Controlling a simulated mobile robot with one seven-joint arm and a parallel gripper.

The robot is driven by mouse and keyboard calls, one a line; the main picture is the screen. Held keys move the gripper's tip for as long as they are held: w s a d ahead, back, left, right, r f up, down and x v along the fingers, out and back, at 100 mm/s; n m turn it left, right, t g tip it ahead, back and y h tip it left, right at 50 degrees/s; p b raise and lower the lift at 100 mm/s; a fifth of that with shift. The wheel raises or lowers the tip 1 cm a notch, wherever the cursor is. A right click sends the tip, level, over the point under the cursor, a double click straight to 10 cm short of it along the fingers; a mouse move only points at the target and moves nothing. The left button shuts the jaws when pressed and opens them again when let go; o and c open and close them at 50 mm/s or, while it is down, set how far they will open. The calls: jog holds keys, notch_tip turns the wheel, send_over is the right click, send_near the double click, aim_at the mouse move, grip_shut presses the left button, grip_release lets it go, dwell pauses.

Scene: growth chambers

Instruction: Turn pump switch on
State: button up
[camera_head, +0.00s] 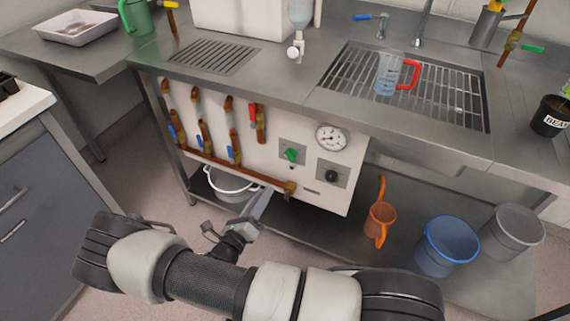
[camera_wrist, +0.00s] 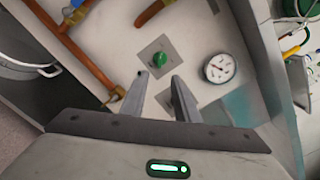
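A white control panel (camera_head: 270,165) under the steel counter carries a green knob (camera_head: 291,155) and a black knob (camera_head: 331,176), each on a square grey plate. I cannot read which one is the pump switch. In the wrist view the green knob (camera_wrist: 160,59) lies just beyond the fingertips, between them in the picture. The black knob is hidden there behind the right finger; part of its plate (camera_wrist: 187,100) shows. My gripper (camera_wrist: 160,77) is open and empty. In the head view my gripper (camera_head: 266,196) is in front of the panel's lower edge, apart from both knobs.
A round gauge (camera_head: 332,138) sits above the black knob. Copper pipes (camera_head: 235,165) with blue and red handles run along the panel's left and lower side. A white pot (camera_head: 232,184), orange watering can (camera_head: 380,222) and blue bucket (camera_head: 447,244) stand below the counter.

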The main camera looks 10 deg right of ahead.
aim_at(287, 157)
jog(key=b+x, duration=0.3)
jog(key=x, duration=1.3)
jog(key=shift+w+d, duration=0.2)
jog(key=shift+c, duration=0.4)
grip_shut()
